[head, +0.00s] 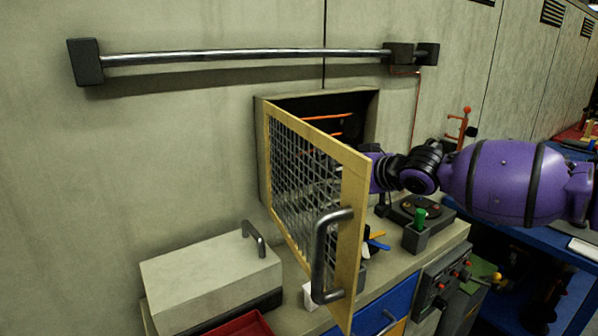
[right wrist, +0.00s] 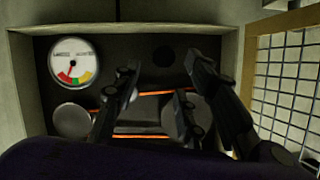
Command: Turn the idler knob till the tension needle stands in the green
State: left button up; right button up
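A round white tension gauge (right wrist: 73,62) shows in the right wrist view at the left of a dark recess. Red, yellow and green bands run along its lower edge. Its thin needle seems to point down near the red and yellow, but it is too small to be sure. My right gripper (right wrist: 160,80) is open inside the recess, its dark fingers apart. A grey disc (right wrist: 71,119) lies left of the fingers, and another (right wrist: 203,112) is partly behind the right fingers. I cannot tell which part is the idler knob. In the head view the mesh door hides this gripper.
The yellow-framed mesh door (head: 354,200) stands open in front of the recess (head: 266,150). Orange strands (right wrist: 135,136) cross the recess. A grey lidded box (head: 208,270) and a holder with a green item (head: 416,240) stand on the bench. A metal bar (head: 240,56) runs above.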

jog(key=b+x, duration=0.1)
jog(key=x, duration=0.6)
jog(key=shift+w+a+f, duration=0.1)
jog(key=shift+w+f, duration=0.05)
pick_arm(q)
jog(key=shift+s+d+f, duration=0.1)
jog(key=shift+s+f, duration=0.6)
pick_arm(e)
grip_shut()
